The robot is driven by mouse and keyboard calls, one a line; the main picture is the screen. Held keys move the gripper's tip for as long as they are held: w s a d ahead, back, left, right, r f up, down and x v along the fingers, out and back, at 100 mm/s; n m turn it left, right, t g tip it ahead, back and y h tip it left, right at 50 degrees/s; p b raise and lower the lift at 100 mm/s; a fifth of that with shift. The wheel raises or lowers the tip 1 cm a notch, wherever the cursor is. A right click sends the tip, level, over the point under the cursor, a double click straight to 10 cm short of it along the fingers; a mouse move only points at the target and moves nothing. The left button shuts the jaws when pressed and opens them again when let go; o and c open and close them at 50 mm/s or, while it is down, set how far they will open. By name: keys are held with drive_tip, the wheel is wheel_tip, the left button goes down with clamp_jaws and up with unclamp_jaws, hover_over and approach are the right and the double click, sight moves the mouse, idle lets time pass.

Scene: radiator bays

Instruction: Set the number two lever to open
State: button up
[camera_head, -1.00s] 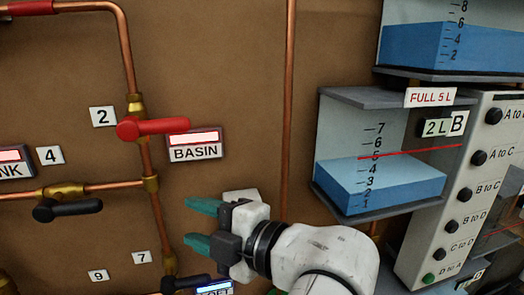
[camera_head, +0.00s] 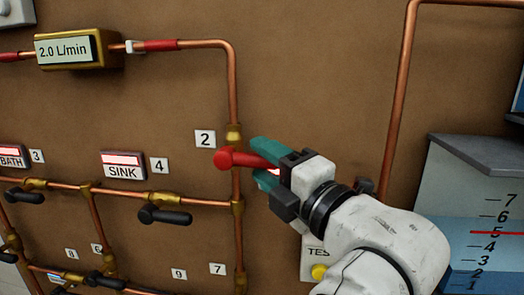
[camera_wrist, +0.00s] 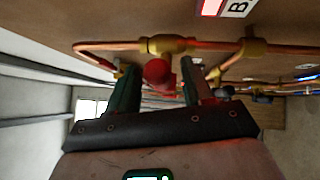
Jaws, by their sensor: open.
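The number two lever (camera_head: 239,159) is red and points right, crosswise to the upright copper pipe (camera_head: 234,90). Its label "2" (camera_head: 205,139) is at the left. My gripper (camera_head: 264,163) is open, with one green finger above the lever's outer part and one below. Touch cannot be told. The lever's outer end is hidden behind the fingers. In the wrist view the red lever (camera_wrist: 158,72) shows between the two fingers of my gripper (camera_wrist: 158,88). My gripper hides most of the BASIN sign, with a small lit bit visible.
A black lever (camera_head: 165,215) by label 4 and a lit SINK sign (camera_head: 123,165) are at the left. A flow meter (camera_head: 78,49) reads 2.0 L/min. A tank (camera_head: 485,195) with blue liquid stands at the right. A TEST box (camera_head: 312,258) with a yellow button sits below my gripper.

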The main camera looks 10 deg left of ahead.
drive_tip(key=shift+x, duration=0.8)
drive_tip(key=shift+c, duration=0.2)
clamp_jaws()
